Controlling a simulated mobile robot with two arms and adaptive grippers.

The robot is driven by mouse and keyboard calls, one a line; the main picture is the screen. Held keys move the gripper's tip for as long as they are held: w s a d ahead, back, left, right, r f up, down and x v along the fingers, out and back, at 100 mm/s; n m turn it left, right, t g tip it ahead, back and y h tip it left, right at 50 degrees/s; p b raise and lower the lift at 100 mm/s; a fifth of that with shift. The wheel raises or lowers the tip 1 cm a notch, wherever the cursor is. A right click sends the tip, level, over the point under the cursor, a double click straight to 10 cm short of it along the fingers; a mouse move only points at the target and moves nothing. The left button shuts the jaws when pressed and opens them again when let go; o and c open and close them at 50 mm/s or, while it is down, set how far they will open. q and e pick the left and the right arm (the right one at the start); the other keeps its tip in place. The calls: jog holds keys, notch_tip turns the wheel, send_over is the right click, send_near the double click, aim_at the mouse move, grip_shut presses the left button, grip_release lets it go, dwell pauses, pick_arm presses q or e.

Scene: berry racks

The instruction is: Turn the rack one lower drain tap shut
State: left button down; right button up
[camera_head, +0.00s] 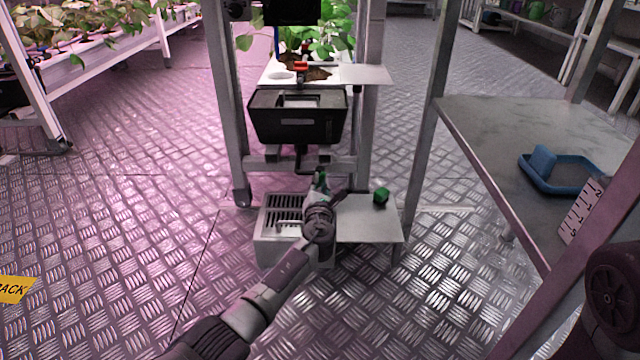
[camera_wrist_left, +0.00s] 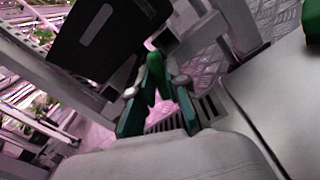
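The lower drain tap shows as a small green handle (camera_head: 321,177) below the black tub of the middle rack. In the left wrist view the green handle (camera_wrist_left: 154,75) stands between the far ends of my finger pads. My left gripper (camera_head: 322,188) reaches in from below at the tap. Its two teal finger pads (camera_wrist_left: 158,90) stand apart with a gap between them, one on each side of the handle. I cannot tell whether they touch it. The tap's body is mostly hidden. My right gripper is not in view.
The black tub (camera_head: 297,127) hangs above the tap. A grated drain box (camera_head: 283,225) and a pale plate (camera_head: 368,228) with a green block (camera_head: 381,196) are below it. Rack posts stand on both sides. A metal table (camera_head: 500,130) with a blue tray (camera_head: 580,190) is at right.

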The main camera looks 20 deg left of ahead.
pick_arm(q)
jog(key=m+p, duration=0.8)
jog(key=m, duration=0.1)
jog(key=shift+r, duration=0.1)
jog(key=shift+f+m+p, duration=0.2)
jog(key=shift+m+p, duration=0.45)
jog(key=shift+m, duration=1.15)
jog(key=c, duration=1.2)
grip_release()
jog(key=shift+o, duration=0.2)
